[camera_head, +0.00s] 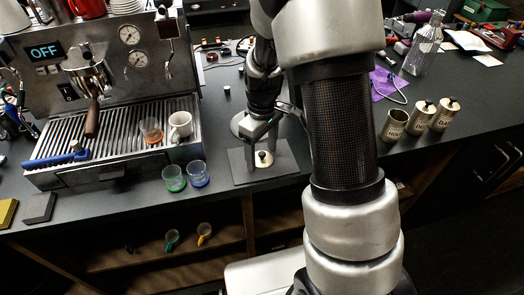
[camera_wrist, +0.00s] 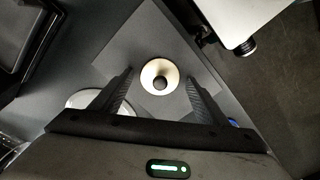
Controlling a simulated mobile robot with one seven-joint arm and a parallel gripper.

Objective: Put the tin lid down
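The tin lid (camera_head: 263,159), a small pale disc with a dark knob, appears to lie knob-up on the dark grey square mat (camera_head: 244,179). In the wrist view the lid (camera_wrist: 149,74) shows between my fingers, over the mat (camera_wrist: 140,40). My gripper (camera_head: 264,150) points down over it. In the wrist view my gripper (camera_wrist: 159,76) is open, with its two fingers apart and a gap on either side of the lid. At the right, one tin (camera_head: 394,125) is open at the top; two similar tins (camera_head: 419,116) (camera_head: 443,114) have knobbed lids on.
The espresso machine (camera_head: 100,100) stands left, with a white cup (camera_head: 180,125) on its tray. A green glass (camera_head: 174,179) and a blue glass (camera_head: 197,174) stand just left of the mat. A glass bottle (camera_head: 422,52) stands at the back right. The counter's front edge is close.

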